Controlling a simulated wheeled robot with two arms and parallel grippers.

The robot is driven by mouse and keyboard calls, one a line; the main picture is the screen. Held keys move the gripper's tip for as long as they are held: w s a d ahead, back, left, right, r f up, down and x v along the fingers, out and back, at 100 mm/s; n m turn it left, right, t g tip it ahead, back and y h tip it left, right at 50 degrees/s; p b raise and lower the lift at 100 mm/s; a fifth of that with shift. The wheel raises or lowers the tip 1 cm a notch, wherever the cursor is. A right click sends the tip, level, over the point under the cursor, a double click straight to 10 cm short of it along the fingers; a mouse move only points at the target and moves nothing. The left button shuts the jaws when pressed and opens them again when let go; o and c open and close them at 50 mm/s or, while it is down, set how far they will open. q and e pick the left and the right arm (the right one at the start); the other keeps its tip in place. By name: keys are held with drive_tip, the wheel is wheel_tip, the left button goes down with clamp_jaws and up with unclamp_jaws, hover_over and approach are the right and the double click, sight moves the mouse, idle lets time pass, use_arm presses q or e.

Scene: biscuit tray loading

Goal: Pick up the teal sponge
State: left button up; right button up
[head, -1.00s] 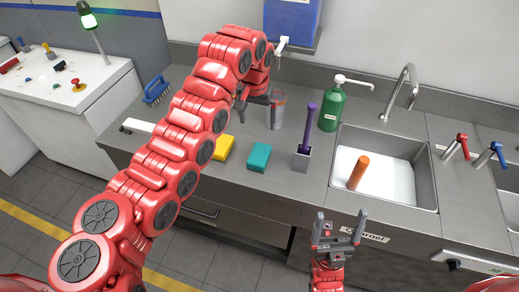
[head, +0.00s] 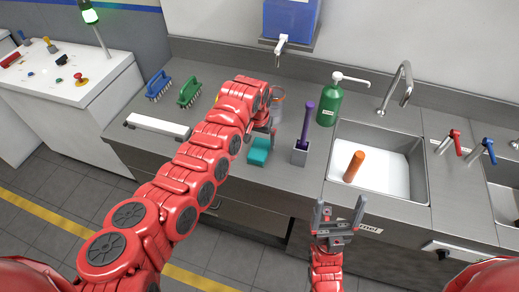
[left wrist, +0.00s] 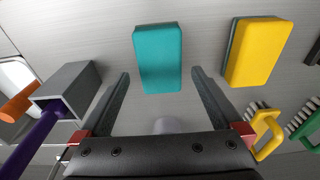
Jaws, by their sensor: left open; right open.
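The teal sponge (head: 259,151) lies on the steel counter, partly covered by my left gripper in the head view. In the left wrist view the teal sponge (left wrist: 158,58) shows whole, ahead of and between the two fingers. My left gripper (left wrist: 160,78) is open and empty, its fingers apart from the sponge's sides. In the head view my left gripper (head: 266,124) is mostly hidden by its own arm. My right gripper (head: 339,213) is open and empty in front of the counter, below the sink.
A yellow sponge (left wrist: 255,52) lies beside the teal one. A grey holder (head: 299,153) with a purple-handled tool (head: 307,122) stands to its right. Blue (head: 158,85) and green (head: 189,90) brushes lie left. The sink (head: 410,185) holds an orange cylinder (head: 353,166).

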sight(259, 148)
use_arm(q)
drive_tip(key=shift+w+f+p, duration=0.2)
drive_tip(key=shift+f+p, duration=0.45)
drive_tip(key=shift+f, duration=1.5)
drive_tip(key=c, duration=1.2)
